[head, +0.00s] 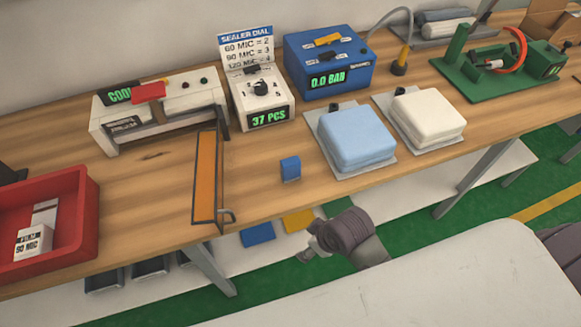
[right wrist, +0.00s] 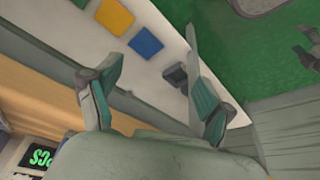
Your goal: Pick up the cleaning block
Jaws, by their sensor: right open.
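A small blue block (head: 290,168), which looks like the cleaning block, stands on the wooden workbench (head: 265,195) near its front edge. It is right of the orange framed bar and left of the light blue pad. I cannot pick it out in the right wrist view. My right gripper (head: 307,251) is in front of the bench edge, below and apart from the block. In the right wrist view its two teal-padded fingers (right wrist: 155,90) are spread, with nothing between them. My left gripper is not in view.
A light blue pad (head: 356,137) and a cream pad (head: 427,117) lie on plates. An orange framed bar (head: 205,175) and a 37 PCS dial unit (head: 262,98) stand nearby. A red bin (head: 78,225) is far left. Blue (head: 258,233) and yellow (head: 298,220) squares lie below the bench.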

